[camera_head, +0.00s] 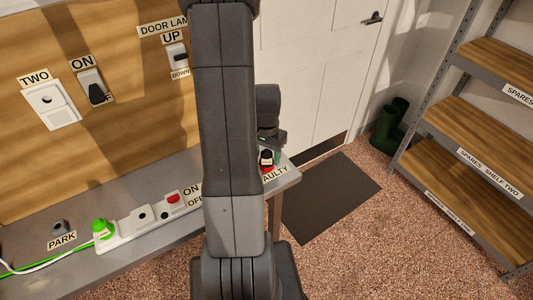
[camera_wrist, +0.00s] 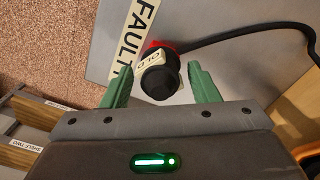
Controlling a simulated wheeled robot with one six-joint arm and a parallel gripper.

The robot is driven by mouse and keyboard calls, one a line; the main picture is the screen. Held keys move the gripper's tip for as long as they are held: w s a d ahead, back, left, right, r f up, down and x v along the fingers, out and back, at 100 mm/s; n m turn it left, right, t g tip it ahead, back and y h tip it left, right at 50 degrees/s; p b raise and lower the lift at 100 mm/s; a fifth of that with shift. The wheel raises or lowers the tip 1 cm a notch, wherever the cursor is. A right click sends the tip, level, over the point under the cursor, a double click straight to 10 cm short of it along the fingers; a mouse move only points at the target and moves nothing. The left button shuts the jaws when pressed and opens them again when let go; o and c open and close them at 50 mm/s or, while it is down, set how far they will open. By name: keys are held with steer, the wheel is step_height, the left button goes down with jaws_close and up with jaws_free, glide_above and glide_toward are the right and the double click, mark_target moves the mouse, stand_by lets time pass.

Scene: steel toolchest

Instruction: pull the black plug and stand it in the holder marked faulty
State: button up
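The black plug (camera_wrist: 158,82), with a label reading OLD, stands at the red holder (camera_wrist: 153,46) beside the FAULTY label (camera_wrist: 136,38). Its black cable runs off to the right in the wrist view. My gripper (camera_wrist: 162,84) has its green fingers apart, one on each side of the plug, with a gap visible on both sides. In the head view the plug (camera_head: 266,156) and red holder (camera_head: 268,169) show at the bench's right end, just below my gripper (camera_head: 275,148). My arm hides part of the bench there. How deep the plug sits cannot be seen.
A white power strip (camera_head: 140,218) with a green plug (camera_head: 102,228) and red switch lies on the grey bench (camera_head: 80,265). A grey holder (camera_head: 60,227) is marked PARK. A wall socket (camera_head: 48,104) is marked TWO. Shelves (camera_head: 485,112) stand at right; a dark mat (camera_head: 327,197) lies on the floor.

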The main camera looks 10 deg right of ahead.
mark_target(266, 150)
steer(key=shift+r, duration=0.1)
step_height(266, 150, up, 14)
stand_by(0.7)
steer(key=shift+f, duration=0.25)
stand_by(0.5)
step_height(266, 150, down, 14)
steer(key=shift+r, duration=0.4)
steer(key=shift+f, duration=0.1)
stand_by(0.5)
